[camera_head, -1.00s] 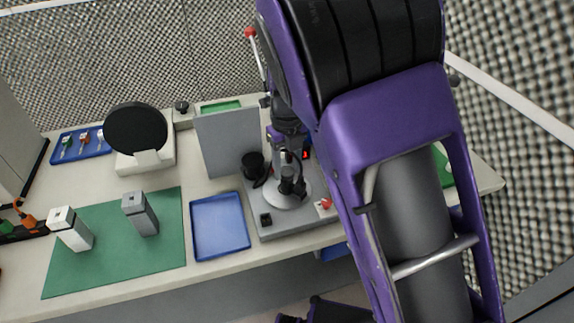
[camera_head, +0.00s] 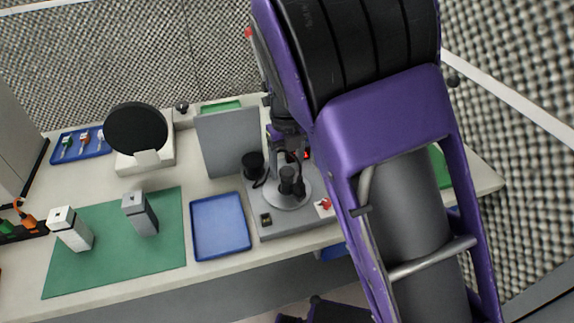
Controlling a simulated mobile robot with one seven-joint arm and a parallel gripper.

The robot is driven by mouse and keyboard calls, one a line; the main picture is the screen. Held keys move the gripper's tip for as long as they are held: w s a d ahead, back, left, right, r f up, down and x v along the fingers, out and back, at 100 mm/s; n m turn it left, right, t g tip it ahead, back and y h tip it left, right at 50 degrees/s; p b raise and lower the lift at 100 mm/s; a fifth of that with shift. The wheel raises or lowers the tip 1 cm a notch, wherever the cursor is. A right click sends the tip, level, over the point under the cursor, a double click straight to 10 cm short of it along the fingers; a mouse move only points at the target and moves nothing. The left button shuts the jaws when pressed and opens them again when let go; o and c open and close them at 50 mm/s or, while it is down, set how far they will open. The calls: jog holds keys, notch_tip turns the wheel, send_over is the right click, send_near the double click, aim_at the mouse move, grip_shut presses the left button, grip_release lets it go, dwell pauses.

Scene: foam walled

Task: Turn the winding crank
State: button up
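The winding machine is a grey base (camera_head: 282,224) on the bench with a light round disc (camera_head: 291,202) on top. Dark upright cylinders (camera_head: 288,182) stand on the disc; I cannot tell which of them is the crank's handle. A black spool-like knob (camera_head: 253,165) stands on the base to the left of the disc. My gripper (camera_head: 291,158) points down just above and behind the cylinders. Its fingers are small, dark and partly hidden, so I cannot tell whether they are open or touch a cylinder.
A grey upright panel (camera_head: 229,143) stands behind and left of the machine. A red switch (camera_head: 325,204) sits on its right front. A blue tray (camera_head: 220,226) and a green mat (camera_head: 115,247) with two grey-white blocks lie to the left. A round black disc stand (camera_head: 137,130) is farther back.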

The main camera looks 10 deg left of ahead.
aim_at(287, 170)
jog(key=shift+o, duration=0.6)
notch_tip(287, 170, up, 17)
jog(key=shift+r, duration=0.2)
